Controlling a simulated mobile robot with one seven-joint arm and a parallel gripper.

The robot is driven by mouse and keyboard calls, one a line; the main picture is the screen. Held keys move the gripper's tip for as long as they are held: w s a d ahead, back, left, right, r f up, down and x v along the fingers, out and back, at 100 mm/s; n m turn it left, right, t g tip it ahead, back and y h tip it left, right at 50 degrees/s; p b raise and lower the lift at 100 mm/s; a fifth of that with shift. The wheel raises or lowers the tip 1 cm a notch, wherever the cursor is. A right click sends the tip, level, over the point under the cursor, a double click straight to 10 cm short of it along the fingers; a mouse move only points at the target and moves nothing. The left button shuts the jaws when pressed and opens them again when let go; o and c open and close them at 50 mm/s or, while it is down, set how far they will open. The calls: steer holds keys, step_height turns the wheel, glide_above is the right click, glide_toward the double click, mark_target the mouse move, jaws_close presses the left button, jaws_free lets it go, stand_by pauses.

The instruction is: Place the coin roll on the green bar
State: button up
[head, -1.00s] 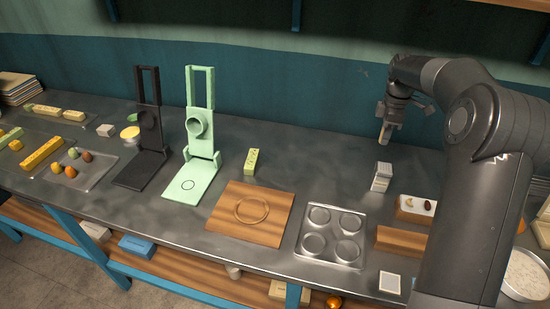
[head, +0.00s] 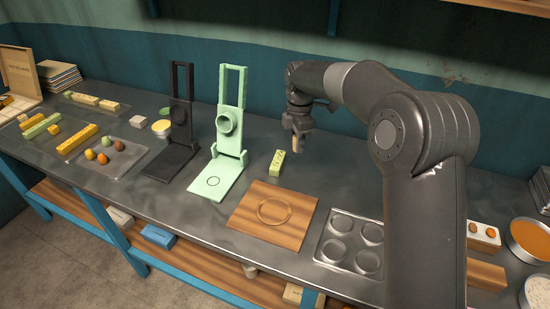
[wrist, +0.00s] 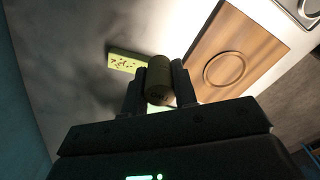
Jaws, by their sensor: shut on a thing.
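My gripper (head: 297,134) is shut on the coin roll (wrist: 159,78), a short dull olive-tan cylinder between the two fingers in the wrist view. In the head view the coin roll (head: 297,145) shows small below the fingers, held above the counter. A pale yellow-green bar (head: 278,163) with dark specks lies on the counter, below and left of my gripper in the head view. In the wrist view this green bar (wrist: 126,62) lies just left of the roll, with its right end near or behind the left finger. The roll appears apart from the bar.
A wooden board (head: 243,219) with a ring groove lies in front of the bar. A mint-green stand (head: 217,184) and a black stand (head: 163,165) rise to the left. A metal tray (head: 322,252) with round wells is at right. Bare counter surrounds the bar.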

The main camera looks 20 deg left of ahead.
glide_above(274, 166)
step_height(274, 166, down, 4)
steer(key=shift+f, duration=2.25)
steer(key=shift+f, duration=0.15)
steer(key=o, duration=1)
steer(key=shift+o, duration=0.2)
